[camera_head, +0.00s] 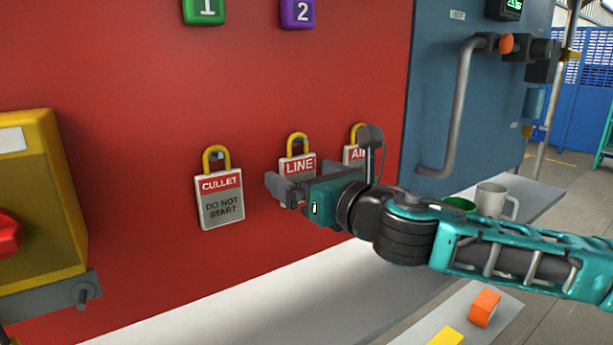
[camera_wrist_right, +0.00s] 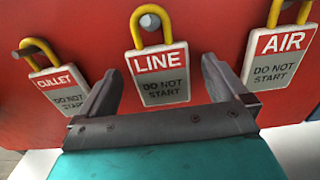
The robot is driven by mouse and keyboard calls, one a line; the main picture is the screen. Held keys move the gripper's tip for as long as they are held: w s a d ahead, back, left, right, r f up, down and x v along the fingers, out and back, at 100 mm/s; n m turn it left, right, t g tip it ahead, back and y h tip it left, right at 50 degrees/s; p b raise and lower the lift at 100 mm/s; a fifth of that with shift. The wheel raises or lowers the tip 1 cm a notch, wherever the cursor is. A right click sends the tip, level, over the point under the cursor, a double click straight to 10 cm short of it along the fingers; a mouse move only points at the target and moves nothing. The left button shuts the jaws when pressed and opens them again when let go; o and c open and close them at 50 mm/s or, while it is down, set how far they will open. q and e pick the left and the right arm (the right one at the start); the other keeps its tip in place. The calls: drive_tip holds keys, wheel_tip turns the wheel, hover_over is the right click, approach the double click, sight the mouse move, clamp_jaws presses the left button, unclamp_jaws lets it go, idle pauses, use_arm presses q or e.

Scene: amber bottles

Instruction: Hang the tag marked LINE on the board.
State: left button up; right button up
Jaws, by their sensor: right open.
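The LINE tag (camera_head: 298,165) is a white and red plate with a yellow loop, hanging on a peg on the red board (camera_head: 150,100). In the right wrist view the LINE tag (camera_wrist_right: 160,75) shows its words clearly, and its loop is around a round metal peg (camera_wrist_right: 150,21). My right gripper (camera_head: 283,188) is open in front of the tag's lower part. In the wrist view its two fingers (camera_wrist_right: 158,82) stand on either side of the tag's lower half. I cannot tell whether they touch it. My left gripper is not in view.
The CULLET tag (camera_head: 220,197) hangs to the left, and the AIR tag (camera_wrist_right: 280,55) to the right. A yellow box with a red knob (camera_head: 38,190) stands at the far left. A white ledge (camera_head: 250,310) runs below. Mugs (camera_head: 493,201) and an orange block (camera_head: 484,307) stand at the right.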

drive_tip(key=shift+c, duration=0.5)
drive_tip(key=c, duration=1)
drive_tip(key=shift+r, duration=0.15)
drive_tip(key=shift+r+p, duration=0.4)
drive_tip(key=shift+p, duration=0.45)
drive_tip(key=shift+p+v, duration=0.55)
drive_tip(key=shift+v, duration=2.9)
